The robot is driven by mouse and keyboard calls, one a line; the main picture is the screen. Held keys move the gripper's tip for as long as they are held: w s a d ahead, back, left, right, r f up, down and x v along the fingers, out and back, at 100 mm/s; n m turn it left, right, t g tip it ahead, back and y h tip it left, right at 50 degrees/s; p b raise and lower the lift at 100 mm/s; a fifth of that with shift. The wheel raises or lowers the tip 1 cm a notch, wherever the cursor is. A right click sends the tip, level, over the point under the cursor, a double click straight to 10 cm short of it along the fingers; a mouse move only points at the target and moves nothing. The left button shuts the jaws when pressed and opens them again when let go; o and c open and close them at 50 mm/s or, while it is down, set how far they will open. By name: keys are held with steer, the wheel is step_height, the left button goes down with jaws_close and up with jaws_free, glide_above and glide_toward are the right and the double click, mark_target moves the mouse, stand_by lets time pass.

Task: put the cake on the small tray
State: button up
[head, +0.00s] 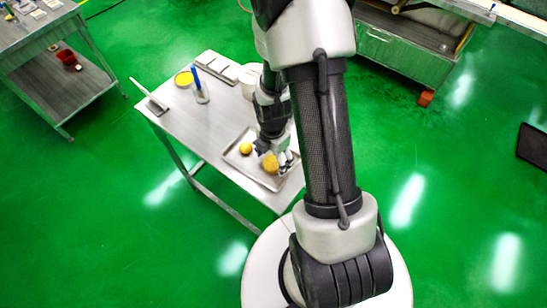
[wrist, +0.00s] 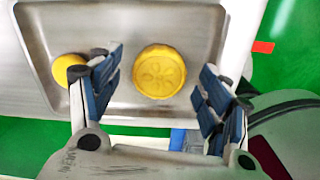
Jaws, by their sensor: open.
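A round golden cake with a flower pattern pressed in its top (wrist: 160,71) lies in a shallow metal tray (wrist: 110,18). It also shows in the head view (head: 270,163). A second, smaller-looking yellow cake (wrist: 69,69) lies to its left in the same tray, partly behind my left finger; the head view shows it too (head: 245,148). My gripper (wrist: 163,95) is open, its blue-padded fingers on either side of the patterned cake with gaps between. In the head view my gripper (head: 283,158) is over the tray, beside the patterned cake. I cannot tell its exact height.
The tray stands at the near end of a steel table (head: 178,125). Farther back are a yellow-topped round container (head: 184,79), a bottle with blue (head: 200,92), a white pot (head: 249,82) and flat pale trays (head: 224,70). A bare strip lies left of the tray.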

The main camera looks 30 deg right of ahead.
step_height(320, 180, up, 12)
steer(key=p, duration=0.4)
step_height(320, 180, up, 8)
steer(key=m+t, duration=0.1)
steer(key=m, duration=0.4)
glide_above(273, 161)
steer(key=a, duration=0.3)
steer(key=s+a+r+m+t, duration=0.1)
steer(key=s+a+r+m, duration=0.3)
steer(key=s+r+m, duration=0.2)
steer(key=s+a+r+m+t, duration=0.2)
steer(key=s+a+r+m, duration=0.2)
steer(key=r+m, duration=0.5)
steer(key=s, duration=0.2)
steer(key=shift+s+r+t, duration=0.3)
steer(key=shift+s+r, duration=0.05)
steer(key=shift+r, duration=0.05)
steer(key=shift+f+b, duration=0.45)
steer(key=shift+b, duration=0.15)
